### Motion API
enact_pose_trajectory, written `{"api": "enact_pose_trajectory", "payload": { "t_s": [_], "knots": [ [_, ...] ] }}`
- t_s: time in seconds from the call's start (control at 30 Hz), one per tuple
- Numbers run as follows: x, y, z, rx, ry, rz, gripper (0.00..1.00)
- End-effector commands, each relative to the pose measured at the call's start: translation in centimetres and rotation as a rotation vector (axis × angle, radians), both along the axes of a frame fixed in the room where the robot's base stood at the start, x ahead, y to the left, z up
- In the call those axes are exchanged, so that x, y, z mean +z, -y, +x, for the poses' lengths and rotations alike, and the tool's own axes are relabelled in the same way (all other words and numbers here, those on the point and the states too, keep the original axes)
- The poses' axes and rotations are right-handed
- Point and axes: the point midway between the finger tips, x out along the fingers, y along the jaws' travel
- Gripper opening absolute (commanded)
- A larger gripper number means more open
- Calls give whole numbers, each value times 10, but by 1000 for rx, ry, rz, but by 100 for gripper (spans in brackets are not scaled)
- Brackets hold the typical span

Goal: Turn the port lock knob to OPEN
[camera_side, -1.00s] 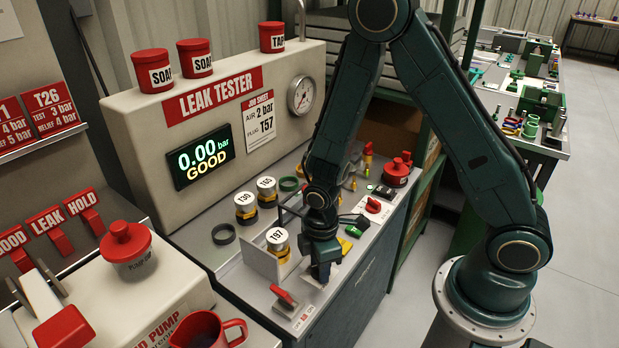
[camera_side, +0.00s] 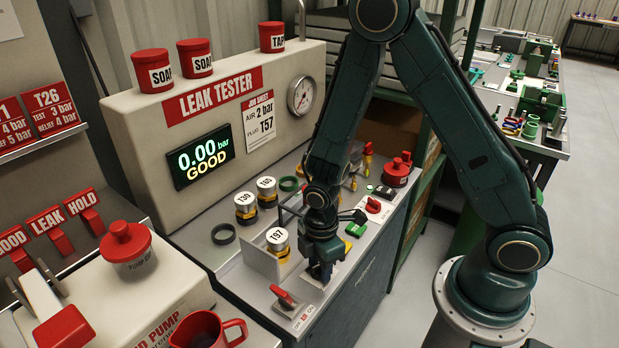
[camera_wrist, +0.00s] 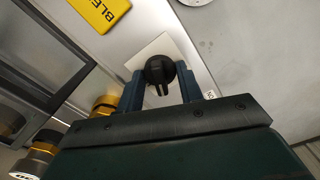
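The lock knob is a black round knob (camera_wrist: 159,70) with a narrow bar pointing toward the bottom of the wrist view. It sits on a pale square plate (camera_wrist: 166,46). My gripper (camera_wrist: 160,82) has its two blue fingers on either side of the knob, in line with it. Whether they press on it or leave a small gap, I cannot tell. In the side view my gripper (camera_side: 320,272) points down at the pale plate at the bench's front edge; there the knob is hidden by the fingers. No OPEN mark is legible.
A yellow BLE... tag (camera_wrist: 101,8) lies near the plate. A box holding a 197 plug (camera_side: 278,240) stands left of my gripper. A red lever (camera_side: 284,296) is in front, and a red switch (camera_side: 374,205) lies behind. The leak tester's display (camera_side: 200,160) reads 0.00 bar GOOD.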

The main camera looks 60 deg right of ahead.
Motion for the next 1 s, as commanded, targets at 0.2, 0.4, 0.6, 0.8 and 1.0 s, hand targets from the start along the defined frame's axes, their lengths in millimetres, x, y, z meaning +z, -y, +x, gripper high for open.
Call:
{"api": "enact_pose_trajectory", "payload": {
  "t_s": [0.2,0.4,0.6,0.8,1.0],
  "knots": [
    [7,0,0,-1,1,0,36],
    [18,0,0,-1,1,0,36],
    [29,0,0,-1,1,0,36],
    [40,0,1,-1,2,-1,36],
    [52,0,0,-1,2,-1,36]
  ]
}}
